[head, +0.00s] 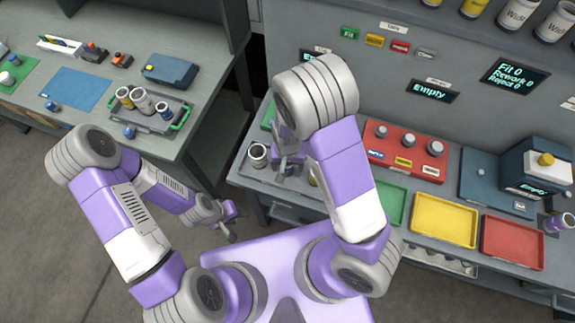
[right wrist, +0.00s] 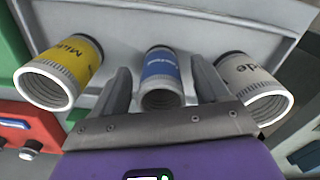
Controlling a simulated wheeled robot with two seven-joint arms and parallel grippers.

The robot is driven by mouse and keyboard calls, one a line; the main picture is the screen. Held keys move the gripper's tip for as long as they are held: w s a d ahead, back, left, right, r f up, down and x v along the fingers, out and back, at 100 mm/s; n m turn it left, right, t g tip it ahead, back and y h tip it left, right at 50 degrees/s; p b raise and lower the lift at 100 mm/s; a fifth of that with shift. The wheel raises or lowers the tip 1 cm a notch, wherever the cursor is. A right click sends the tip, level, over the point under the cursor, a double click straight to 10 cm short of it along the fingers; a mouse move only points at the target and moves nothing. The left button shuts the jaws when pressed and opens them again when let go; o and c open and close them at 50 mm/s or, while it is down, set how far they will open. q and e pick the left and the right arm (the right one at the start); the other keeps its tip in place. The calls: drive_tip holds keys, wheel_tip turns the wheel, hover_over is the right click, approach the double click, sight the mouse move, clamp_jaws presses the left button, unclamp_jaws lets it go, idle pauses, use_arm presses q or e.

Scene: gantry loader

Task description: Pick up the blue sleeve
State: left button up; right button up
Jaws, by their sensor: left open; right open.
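The blue sleeve (right wrist: 160,66) lies between the two spread fingers of my right gripper in the right wrist view, its open ringed end toward the camera. A gap shows on each side of it. A yellow sleeve (right wrist: 75,58) is to its left and a white sleeve (right wrist: 250,75) to its right. In the head view my right gripper (head: 289,166) is over the tray on the bench, beside the white sleeve (head: 258,152); the blue sleeve is hidden there. My left gripper (head: 231,222) is open and empty, low between the two benches.
The sleeves are in a grey tray (right wrist: 205,28). Right of it are a red panel with knobs (head: 405,165) and green, yellow (head: 444,220) and red (head: 513,243) trays. Another grey tray with sleeves (head: 176,106) stands on the left bench. Shelves rise behind.

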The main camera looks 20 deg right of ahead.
drive_tip(key=shift+c, duration=0.3)
drive_tip(key=shift+w, duration=0.1)
drive_tip(key=c, duration=1.3)
wheel_tip(320, 180, up, 10)
drive_tip(key=shift+r+p, duration=0.1)
drive_tip(key=shift+p, duration=1.1)
drive_tip(key=shift+r, duration=0.1)
wheel_tip(320, 180, up, 4)
drive_tip(key=p, duration=0.4)
drive_tip(key=shift+r+p, duration=0.15)
drive_tip(key=shift+p, duration=0.2)
